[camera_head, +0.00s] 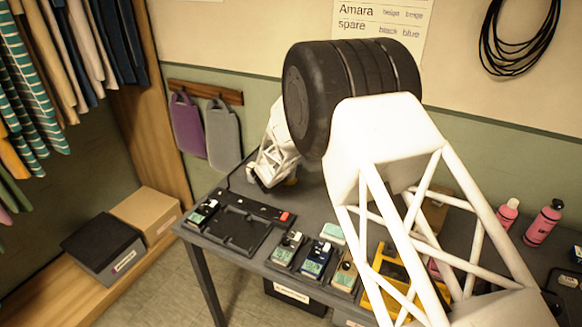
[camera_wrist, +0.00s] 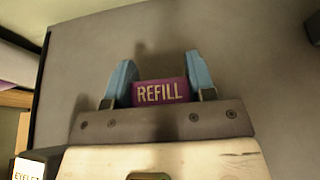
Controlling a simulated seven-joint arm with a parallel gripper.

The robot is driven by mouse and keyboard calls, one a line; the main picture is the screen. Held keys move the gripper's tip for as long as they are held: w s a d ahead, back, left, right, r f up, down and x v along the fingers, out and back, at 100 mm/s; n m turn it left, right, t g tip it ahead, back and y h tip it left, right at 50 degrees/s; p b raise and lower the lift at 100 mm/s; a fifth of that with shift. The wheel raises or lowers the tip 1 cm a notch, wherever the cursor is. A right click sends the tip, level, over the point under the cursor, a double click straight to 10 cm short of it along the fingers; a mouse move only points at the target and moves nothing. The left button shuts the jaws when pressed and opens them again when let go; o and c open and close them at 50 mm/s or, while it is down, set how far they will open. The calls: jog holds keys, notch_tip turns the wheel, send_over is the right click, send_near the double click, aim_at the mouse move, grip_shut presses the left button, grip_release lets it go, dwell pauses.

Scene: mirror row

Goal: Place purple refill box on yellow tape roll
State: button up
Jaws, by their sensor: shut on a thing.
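The purple refill box (camera_wrist: 161,92), with "REFILL" in pale letters, is between the two blue fingers of my gripper (camera_wrist: 161,80) in the wrist view. My gripper is shut on it, over a plain grey surface. In the head view my wrist is over the back left of the grey table, and the refill box cannot be made out there. I cannot clearly identify the yellow tape roll in either view.
A black tray (camera_head: 238,232) lies at the table's left, with several small devices (camera_head: 288,248) along the front edge. A yellow holder (camera_head: 385,268) is partly behind my arm. Pink bottles (camera_head: 543,223) stand at right. In the wrist view, an "EYELET" box (camera_wrist: 28,168) is at lower left.

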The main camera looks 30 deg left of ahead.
jog(key=shift+f, duration=0.1)
jog(key=o, duration=0.9)
jog(key=shift+s, duration=0.1)
jog(key=v, duration=1.2)
dwell(0.5)
